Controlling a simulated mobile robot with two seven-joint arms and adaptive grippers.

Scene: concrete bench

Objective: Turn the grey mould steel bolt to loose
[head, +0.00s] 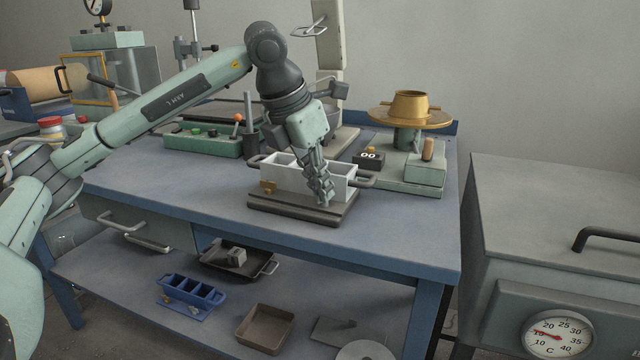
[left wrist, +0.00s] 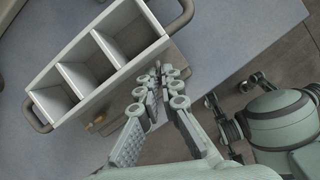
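The grey mould (head: 290,178) is a pale box with three open compartments, and it sits on a dark base plate (head: 290,212) on the blue bench. It also shows in the left wrist view (left wrist: 62,80). My left gripper (head: 324,194) points down at the mould's front side, toward its right end. In the left wrist view its fingertips (left wrist: 161,80) are close together beside the mould's wall. The fingers hide this spot. I cannot make out the steel bolt clearly or tell whether the fingers touch it. A brass fitting (head: 268,187) shows at the mould's left end.
A green stand with a brass dish (head: 410,108) and a counter box (head: 368,160) stand behind and to the right. A green control box (head: 205,142) is at the back left. The front right of the bench top (head: 400,235) is clear. A grey cabinet (head: 555,200) stands at right.

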